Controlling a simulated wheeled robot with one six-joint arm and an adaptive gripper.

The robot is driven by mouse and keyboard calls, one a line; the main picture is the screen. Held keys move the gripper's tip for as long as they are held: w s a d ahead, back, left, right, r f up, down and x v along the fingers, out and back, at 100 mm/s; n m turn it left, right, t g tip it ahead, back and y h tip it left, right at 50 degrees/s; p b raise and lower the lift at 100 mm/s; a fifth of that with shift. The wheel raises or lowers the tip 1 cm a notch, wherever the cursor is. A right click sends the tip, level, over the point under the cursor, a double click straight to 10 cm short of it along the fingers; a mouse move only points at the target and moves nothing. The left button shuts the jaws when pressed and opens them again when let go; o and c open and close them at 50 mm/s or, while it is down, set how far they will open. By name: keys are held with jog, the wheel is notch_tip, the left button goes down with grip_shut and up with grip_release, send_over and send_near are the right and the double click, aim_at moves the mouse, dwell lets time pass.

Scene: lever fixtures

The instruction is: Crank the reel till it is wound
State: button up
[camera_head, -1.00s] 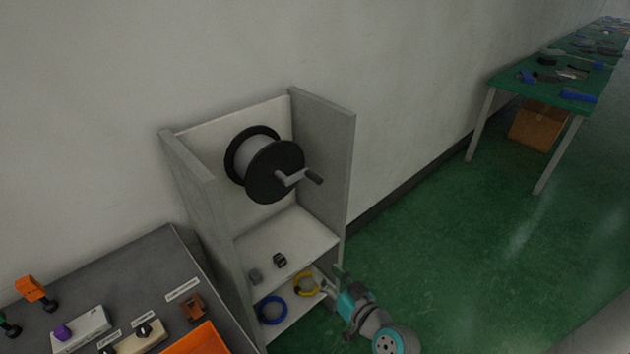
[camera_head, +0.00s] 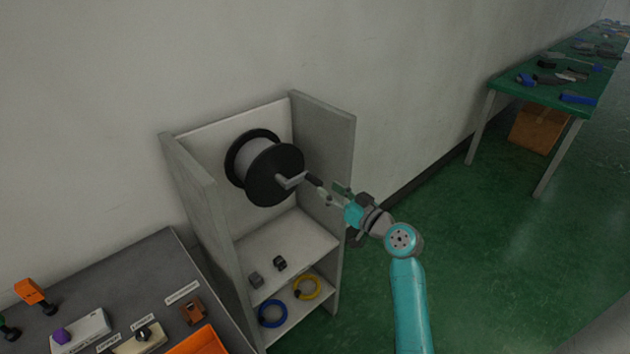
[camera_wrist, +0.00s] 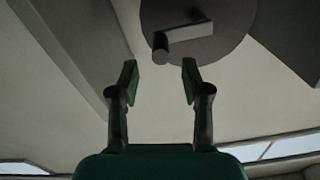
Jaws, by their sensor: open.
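The reel (camera_head: 270,172) is a black-flanged spool with a pale core, mounted on the back of a grey shelf cabinet. Its crank (camera_head: 290,182) is a grey arm with a dark handle that points out to the right. My gripper (camera_head: 326,190) is at the handle's outer end and overlaps it in the head view, so I cannot tell there whether they touch. In the wrist view the reel (camera_wrist: 196,28) and the crank handle's end (camera_wrist: 160,48) show just beyond and between the open fingertips (camera_wrist: 160,72). Nothing is between the fingers.
The cabinet's right side wall (camera_head: 325,150) stands close to my gripper. Shelves below hold a blue ring (camera_head: 272,313), a yellow ring (camera_head: 307,287) and small dark parts. A grey bench (camera_head: 150,270) with fixtures is at left.

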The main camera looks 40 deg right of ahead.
aim_at(308, 176)
jog(key=w, duration=0.6)
jog(key=shift+w+a, duration=0.15)
jog(key=shift+w, duration=0.2)
grip_shut()
